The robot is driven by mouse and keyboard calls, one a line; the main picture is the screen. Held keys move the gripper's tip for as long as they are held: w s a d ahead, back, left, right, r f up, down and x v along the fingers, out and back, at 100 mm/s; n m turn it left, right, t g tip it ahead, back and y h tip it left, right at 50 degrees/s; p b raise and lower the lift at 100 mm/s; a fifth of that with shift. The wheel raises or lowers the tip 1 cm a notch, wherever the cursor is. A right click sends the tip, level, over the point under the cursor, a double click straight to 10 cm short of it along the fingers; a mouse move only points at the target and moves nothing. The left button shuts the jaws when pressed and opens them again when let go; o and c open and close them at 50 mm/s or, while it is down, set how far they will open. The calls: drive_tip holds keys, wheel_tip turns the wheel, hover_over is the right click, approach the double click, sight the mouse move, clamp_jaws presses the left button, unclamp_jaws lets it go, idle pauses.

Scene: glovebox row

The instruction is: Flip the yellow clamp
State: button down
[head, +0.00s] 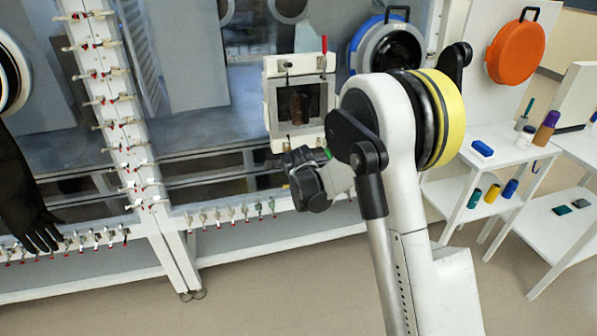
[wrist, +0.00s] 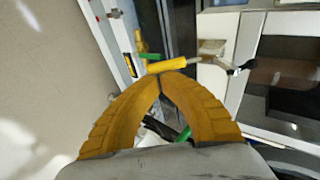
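The yellow clamp (wrist: 167,65) shows in the wrist view as a short yellow bar, lying nearly level just beyond my fingertips. My gripper (wrist: 164,75) has two ribbed orange-yellow fingers, and their tips meet right below the bar. The gripper looks shut with nothing clearly between the tips. I cannot tell whether the tips touch the bar. In the head view my wrist is at the lower edge of a white framed port (head: 297,98), and I cannot make out the yellow clamp there.
A red clamp (head: 325,54) stands at the port's top right. A row of valves (head: 230,214) runs below. Shelves (head: 478,160) with bottles stand at right. The floor (head: 270,290) in front is clear.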

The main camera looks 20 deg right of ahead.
drive_tip(key=shift+a+b+x, duration=0.2)
drive_tip(key=shift+b+x, duration=0.2)
drive_tip(key=shift+x, duration=0.5)
drive_tip(key=shift+a+b+x, duration=0.15)
drive_tip(key=shift+b+x, duration=0.25)
drive_tip(key=shift+x, duration=0.5)
drive_tip(key=shift+f, duration=0.25)
drive_tip(key=shift+r, duration=0.1)
